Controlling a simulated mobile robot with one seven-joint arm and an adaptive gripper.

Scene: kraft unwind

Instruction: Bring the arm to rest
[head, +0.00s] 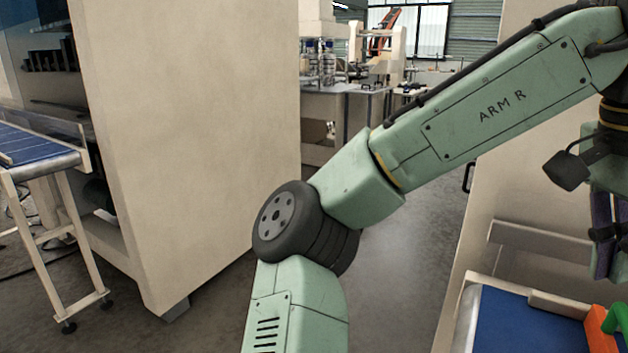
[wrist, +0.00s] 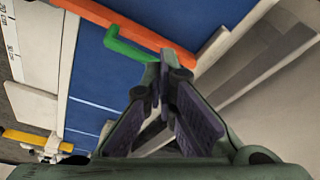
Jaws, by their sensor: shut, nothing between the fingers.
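My green arm reaches across the head view from the lower middle to the right edge. My gripper (head: 606,268) hangs pointing down at the right edge of that view, partly cut off by the frame. In the wrist view my gripper (wrist: 168,66) has its fingertips together with nothing between them. It is over the blue surface's edge, close to the end of a green bar (wrist: 135,46). The green bar also shows in the head view (head: 611,321), below the gripper. I cannot tell the exact gap between fingertips and bar.
The blue surface (head: 510,325) has a pale frame and lies at the lower right, with an orange bar (head: 596,330) beside the green one. A large cream cabinet (head: 200,130) stands left of my arm. A blue-topped conveyor (head: 35,147) is farther left. Grey floor shows between.

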